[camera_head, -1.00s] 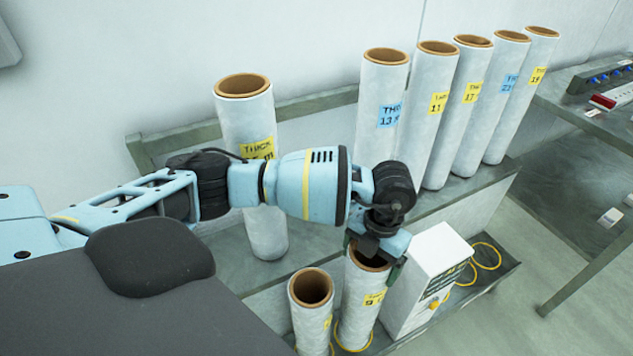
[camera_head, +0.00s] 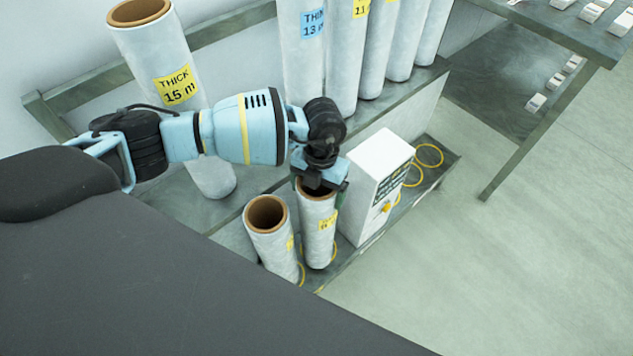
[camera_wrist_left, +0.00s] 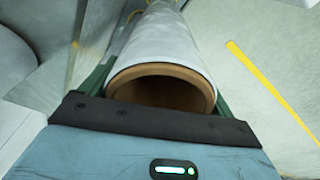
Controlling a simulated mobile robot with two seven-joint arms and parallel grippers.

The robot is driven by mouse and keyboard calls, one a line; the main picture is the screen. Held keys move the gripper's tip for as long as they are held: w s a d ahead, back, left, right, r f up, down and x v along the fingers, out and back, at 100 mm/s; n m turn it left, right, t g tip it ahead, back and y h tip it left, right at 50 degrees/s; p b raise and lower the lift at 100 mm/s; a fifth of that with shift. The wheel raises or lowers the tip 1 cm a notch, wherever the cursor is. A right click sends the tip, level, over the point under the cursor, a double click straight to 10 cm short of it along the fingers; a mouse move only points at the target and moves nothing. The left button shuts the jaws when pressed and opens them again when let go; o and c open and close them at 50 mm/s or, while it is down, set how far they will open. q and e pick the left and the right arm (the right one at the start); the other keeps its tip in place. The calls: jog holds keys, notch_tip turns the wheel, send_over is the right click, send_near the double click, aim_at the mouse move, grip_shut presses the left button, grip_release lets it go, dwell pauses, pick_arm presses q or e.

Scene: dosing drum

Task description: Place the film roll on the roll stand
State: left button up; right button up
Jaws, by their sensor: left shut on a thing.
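My left gripper (camera_head: 320,188) reaches down to a white film roll (camera_head: 319,237) with a brown core and a yellow label on the lower shelf. It is shut on this roll's upper rim. In the left wrist view the roll (camera_wrist_left: 163,45) lies between the two dark green fingers. The roll stands upright, its foot at a yellow ring; I cannot tell whether it is lifted clear. A second film roll (camera_head: 270,238) stands just left of it. I cannot tell which piece is the roll stand. My right gripper is not in view.
A white box (camera_head: 375,185) with a yellow knob stands right of the held roll. Empty yellow rings (camera_head: 429,155) lie beyond it. A roll labelled THICK 15 m (camera_head: 165,75) and several more tall rolls stand on the upper shelf.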

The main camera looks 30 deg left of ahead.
pick_arm(q)
jog(key=shift+w+f, duration=0.1)
jog(key=shift+f, duration=1.65)
jog(key=o, duration=1.8)
jog(key=shift+f, duration=0.15)
jog(key=r, duration=0.8)
jog(key=w+r, duration=0.1)
jog(key=r, duration=0.3)
jog(key=shift+w, duration=0.1)
